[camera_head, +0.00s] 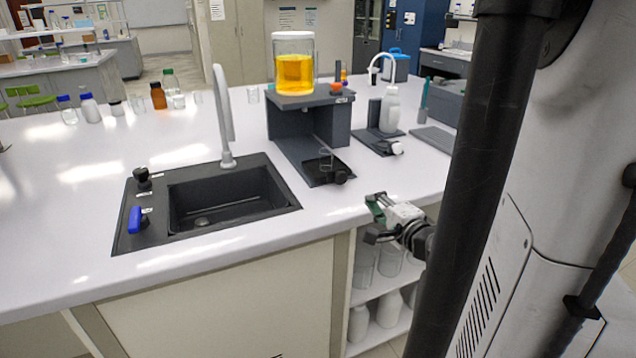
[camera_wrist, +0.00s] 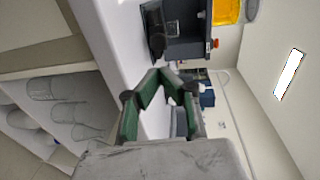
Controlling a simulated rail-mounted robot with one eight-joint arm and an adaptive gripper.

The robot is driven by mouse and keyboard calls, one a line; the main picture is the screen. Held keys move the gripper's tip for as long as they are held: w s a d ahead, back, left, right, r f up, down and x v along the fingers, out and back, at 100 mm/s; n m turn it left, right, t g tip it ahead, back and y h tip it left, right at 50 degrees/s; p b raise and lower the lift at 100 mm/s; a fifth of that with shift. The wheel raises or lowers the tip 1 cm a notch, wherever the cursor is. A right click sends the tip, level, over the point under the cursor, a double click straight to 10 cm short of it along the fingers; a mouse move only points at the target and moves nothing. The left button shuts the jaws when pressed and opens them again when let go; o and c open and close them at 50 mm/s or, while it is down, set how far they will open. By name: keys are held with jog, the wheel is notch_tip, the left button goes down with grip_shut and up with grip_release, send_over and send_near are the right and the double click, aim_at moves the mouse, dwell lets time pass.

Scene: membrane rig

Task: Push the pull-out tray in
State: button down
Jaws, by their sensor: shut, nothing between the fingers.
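The rig is a dark grey stand (camera_head: 322,122) with a glass vessel of yellow liquid (camera_head: 294,72) on top. Its dark pull-out tray (camera_head: 312,174) sticks out at the front, low on the bench, with a black knob at its front end and a small clear beaker (camera_head: 326,158) on it. In the wrist view the tray (camera_wrist: 154,38) appears sideways, beyond the fingers. My gripper (camera_head: 373,208) has green fingers and is at the bench's front edge, right of and nearer than the tray, apart from it. In the wrist view the gripper (camera_wrist: 160,80) is shut and empty.
A black sink (camera_head: 205,222) with a tall grey tap (camera_head: 226,120) lies left of the rig. A white wash bottle (camera_head: 389,108) stands on a dark base to the right. Open shelves (camera_head: 372,305) with glassware are below the bench edge. White bench top is bare between tray and edge.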

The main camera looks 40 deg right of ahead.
aim_at(339, 172)
jog(key=b+x, duration=0.1)
jog(key=x, duration=1.3)
jog(key=shift+b, duration=0.3)
jog(key=r+x, duration=0.1)
jog(key=x, duration=0.4)
jog(key=b+x, duration=0.1)
jog(key=x, duration=0.5)
jog(key=r+b+x, duration=0.1)
jog(key=x, duration=0.5)
jog(key=shift+w+a+r, duration=0.1)
jog(key=shift+w+r, duration=0.25)
jog(key=shift+w, duration=0.15)
jog(key=p+v, duration=0.1)
jog(key=v, duration=1.3)
jog(key=shift+s+f+p, duration=0.15)
jog(key=shift+p, duration=0.15)
